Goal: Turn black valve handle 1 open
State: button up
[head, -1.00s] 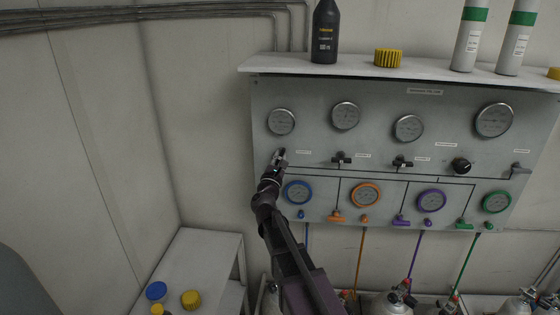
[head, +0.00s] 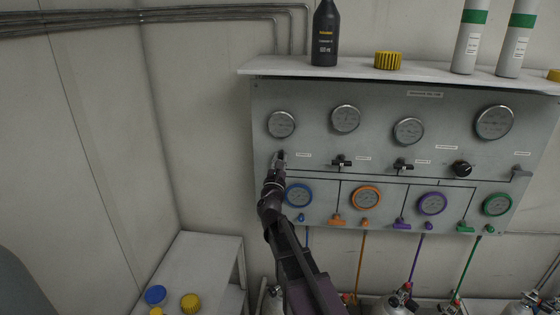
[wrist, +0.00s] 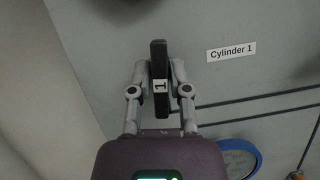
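Black valve handle 1 (wrist: 159,80) is a dark bar marked "1". In the wrist view it stands nearly upright, pointing away from my palm, just left of the "Cylinder 1" label (wrist: 231,51). My gripper (wrist: 159,78) has one finger on each side of it, close against its faces, and looks shut on it. In the head view my gripper (head: 277,160) is at the left end of the panel, below the leftmost gauge, and mostly hides the handle.
A blue-ringed gauge (head: 299,195) sits close beside my wrist. Free room lies left of the panel.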

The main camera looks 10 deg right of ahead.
jog(key=shift+o, duration=0.7)
jog(key=shift+m, duration=0.5)
